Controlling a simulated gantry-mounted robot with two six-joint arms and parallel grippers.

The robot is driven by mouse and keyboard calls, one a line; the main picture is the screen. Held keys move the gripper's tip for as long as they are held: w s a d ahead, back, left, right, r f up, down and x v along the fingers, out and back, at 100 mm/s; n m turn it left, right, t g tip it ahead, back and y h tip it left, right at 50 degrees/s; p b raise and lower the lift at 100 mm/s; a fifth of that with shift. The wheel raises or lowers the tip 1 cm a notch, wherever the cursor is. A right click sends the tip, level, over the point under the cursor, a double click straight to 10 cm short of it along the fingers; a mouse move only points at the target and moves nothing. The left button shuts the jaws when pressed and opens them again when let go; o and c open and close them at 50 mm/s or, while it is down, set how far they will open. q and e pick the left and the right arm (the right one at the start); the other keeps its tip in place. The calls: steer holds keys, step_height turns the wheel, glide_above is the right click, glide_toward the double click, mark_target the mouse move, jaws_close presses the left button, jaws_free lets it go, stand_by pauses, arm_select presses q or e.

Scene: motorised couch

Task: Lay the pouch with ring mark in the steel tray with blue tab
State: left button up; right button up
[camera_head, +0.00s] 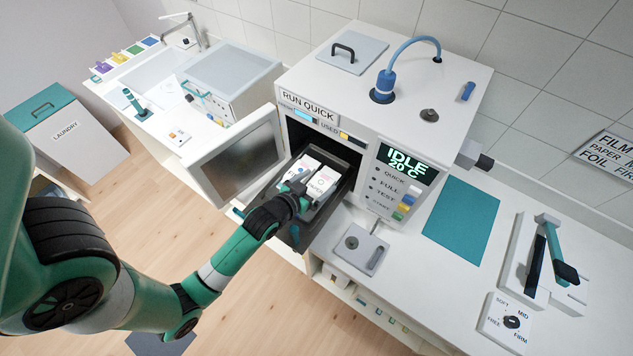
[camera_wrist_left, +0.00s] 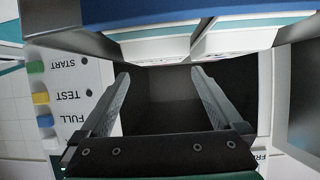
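Two white pouches lie side by side in the pulled-out drawer (camera_head: 313,222) of the sterilising machine. The right pouch (camera_head: 323,182) carries a faint pinkish round mark that could be the ring. The left pouch (camera_head: 302,167) has a mark too small to read. My left gripper (camera_head: 297,190) is over the drawer by the pouches and hides part of them. In the left wrist view my left gripper (camera_wrist_left: 160,78) is open, with nothing between its fingers; white pouch edges show beyond. A blue tab (camera_head: 151,41) shows at the far left back; its tray is too small to make out.
The machine's door (camera_head: 236,160) stands open left of the drawer. Purple, yellow and green tabs line the far counter. A teal mat (camera_head: 462,221) lies bare on the right. A lever device (camera_head: 545,262) stands beyond it.

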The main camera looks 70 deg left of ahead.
arm_select(q)
steer(key=v, duration=1.1)
steer(key=shift+s+d+p, duration=0.15)
steer(key=shift+s+p, duration=0.05)
steer(key=shift+p, duration=0.25)
steer(key=shift+r, duration=0.1)
